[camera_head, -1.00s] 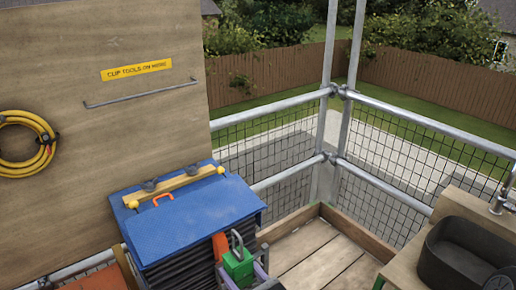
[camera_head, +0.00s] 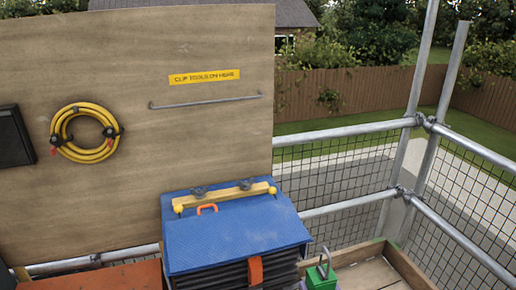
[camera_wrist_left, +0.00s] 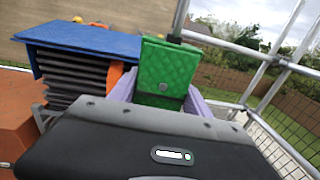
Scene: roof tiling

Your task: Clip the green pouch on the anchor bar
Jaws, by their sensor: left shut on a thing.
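The green pouch (camera_head: 321,280) has a grey metal clip (camera_head: 324,260) standing up on its top. It is at the bottom edge of the head view, just right of the blue-lidded stack. In the left wrist view the pouch (camera_wrist_left: 166,72) sits upright between the purple fingers of my left gripper (camera_wrist_left: 160,97), which is shut on it. The anchor bar (camera_head: 206,102) is a thin grey rod on the plywood wall, under a yellow label (camera_head: 204,77). The pouch is below the bar and to its right, well apart from it. My right gripper is not in view.
A stack with a blue lid (camera_head: 235,240) stands below the bar, with a yellow bar (camera_head: 224,196) and orange handle on top. A coiled yellow hose (camera_head: 86,132) hangs at left. Metal railings (camera_head: 345,203) and mesh close the right. The wall around the bar is clear.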

